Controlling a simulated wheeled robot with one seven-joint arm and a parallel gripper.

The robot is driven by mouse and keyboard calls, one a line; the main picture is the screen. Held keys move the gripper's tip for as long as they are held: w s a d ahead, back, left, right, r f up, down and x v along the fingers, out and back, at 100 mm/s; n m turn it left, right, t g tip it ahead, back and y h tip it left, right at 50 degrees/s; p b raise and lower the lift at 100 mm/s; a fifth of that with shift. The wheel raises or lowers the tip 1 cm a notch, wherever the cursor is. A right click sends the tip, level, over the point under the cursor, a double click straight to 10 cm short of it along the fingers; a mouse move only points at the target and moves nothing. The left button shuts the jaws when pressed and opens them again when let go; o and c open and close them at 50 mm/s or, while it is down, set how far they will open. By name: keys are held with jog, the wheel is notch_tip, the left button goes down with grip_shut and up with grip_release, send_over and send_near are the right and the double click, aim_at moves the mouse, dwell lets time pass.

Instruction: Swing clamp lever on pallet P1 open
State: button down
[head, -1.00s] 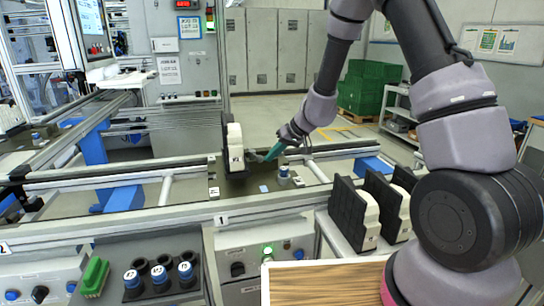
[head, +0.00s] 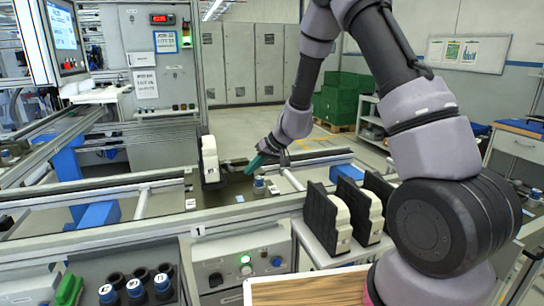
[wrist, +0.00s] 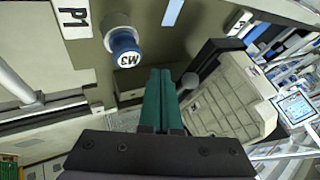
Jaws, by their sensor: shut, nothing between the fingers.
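Pallet P1 (head: 232,195) is a dark plate on the conveyor, and its P1 label (wrist: 73,18) shows in the wrist view. A black and off-white block (head: 209,160) stands upright on it. What appears to be the clamp lever, with a grey knob (wrist: 189,81), sits by this block; its exact angle is hard to tell. My gripper (head: 251,168) has teal fingers, shut and empty. In the wrist view the fingers (wrist: 162,74) lie just left of the knob, apparently with a small gap.
A blue-and-white cylinder marked W3 (wrist: 125,48) stands on the pallet close to my fingers. Conveyor rails (head: 130,222) run across the front. Black and off-white blocks (head: 330,215) stand on a side table at right. Capped cylinders (head: 135,290) stand in a rack at lower left.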

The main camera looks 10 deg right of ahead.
jog(key=s+d+r+m, duration=0.1)
jog(key=s+d+r, duration=0.35)
jog(key=r, duration=0.35)
jog(key=s+d+r+m, duration=0.1)
jog(key=s+d+r, duration=0.2)
jog(key=s+r, duration=0.35)
jog(key=s+d+r, duration=0.4)
jog(key=r, duration=0.5)
jog(key=s+d+r+m+t+h, duration=0.1)
jog(key=s+d+r+m+h, duration=0.1)
jog(key=s, duration=0.5)
jog(key=s+d+r+m+t+h, duration=0.2)
jog(key=s+d+r+m+h, duration=0.1)
jog(key=s+d, duration=0.4)
jog(key=shift+s+d+r+m, duration=0.15)
jog(key=shift+d+r+m, duration=0.2)
jog(key=shift+r, duration=0.5)
